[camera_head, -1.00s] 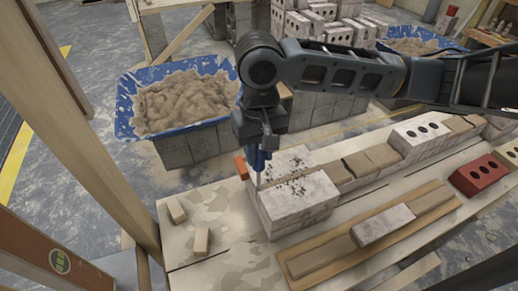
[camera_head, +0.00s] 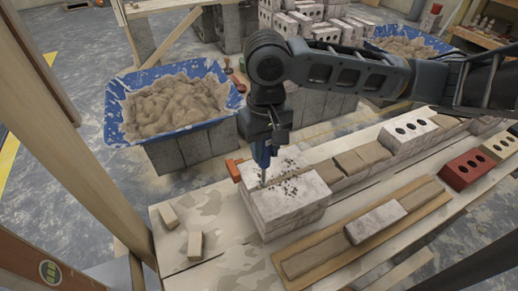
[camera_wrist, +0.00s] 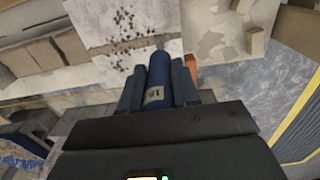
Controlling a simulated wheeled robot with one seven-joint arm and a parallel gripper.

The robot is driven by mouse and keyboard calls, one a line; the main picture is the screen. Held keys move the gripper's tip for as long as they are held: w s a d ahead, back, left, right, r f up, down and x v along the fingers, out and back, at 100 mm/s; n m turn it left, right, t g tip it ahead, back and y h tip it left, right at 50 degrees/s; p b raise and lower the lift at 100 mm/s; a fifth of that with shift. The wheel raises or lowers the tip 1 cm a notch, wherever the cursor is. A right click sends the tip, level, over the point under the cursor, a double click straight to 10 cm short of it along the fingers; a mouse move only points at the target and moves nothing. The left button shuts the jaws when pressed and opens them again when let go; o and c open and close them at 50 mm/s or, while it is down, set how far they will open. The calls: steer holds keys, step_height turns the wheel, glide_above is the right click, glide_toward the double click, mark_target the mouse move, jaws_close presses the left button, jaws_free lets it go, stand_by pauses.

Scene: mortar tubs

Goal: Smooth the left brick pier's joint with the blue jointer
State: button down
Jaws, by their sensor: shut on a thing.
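The left brick pier (camera_head: 288,210) is a pale block of bricks at the near-left end of the bench. A tan mortar joint (camera_wrist: 112,46) crosses its top, with dark crumbs scattered on both sides. My gripper (camera_head: 262,145) is over the pier's left part, shut on the blue jointer (camera_wrist: 158,78). The jointer's blue handle has a small pale label, and its thin metal tip (camera_head: 263,178) points down at the joint near its left end. The tip looks at or very near the surface; contact cannot be told.
An orange piece (camera_head: 233,170) sits at the pier's left edge. Two small tan blocks (camera_head: 195,245) lie on the bench. A blue mortar tub (camera_head: 172,100) stands behind left. A board with bricks (camera_head: 375,222) lies in front right; a red brick (camera_head: 467,168) is farther right.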

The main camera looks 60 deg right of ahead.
steer(key=s+d, duration=0.6)
steer(key=d, duration=0.3)
steer(key=shift+p, duration=0.3)
stand_by(3.0)
steer(key=shift+s+d+r, duration=0.1)
steer(key=shift+r, duration=0.05)
step_height(320, 180, up, 6)
steer(key=p, duration=0.5)
steer(key=shift+d+f, duration=0.15)
steer(key=shift+f, duration=0.05)
